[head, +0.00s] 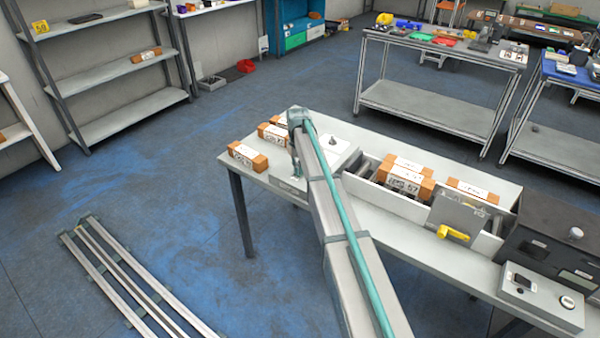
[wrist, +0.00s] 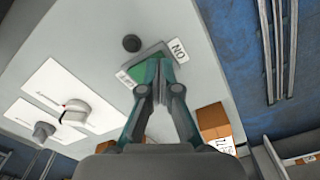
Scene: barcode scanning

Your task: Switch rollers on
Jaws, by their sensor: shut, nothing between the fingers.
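In the wrist view, my gripper (wrist: 158,66) is shut and empty. In the head view, my gripper (head: 296,170) points down at the left end of the table (head: 400,240). The rollers (head: 352,180) are in the white-sided conveyor right of it.
Orange boxes (head: 247,156) stand left of my arm, and others (head: 407,176) are on the conveyor. A metal plate with a yellow handle (head: 453,232) is at the conveyor's front.

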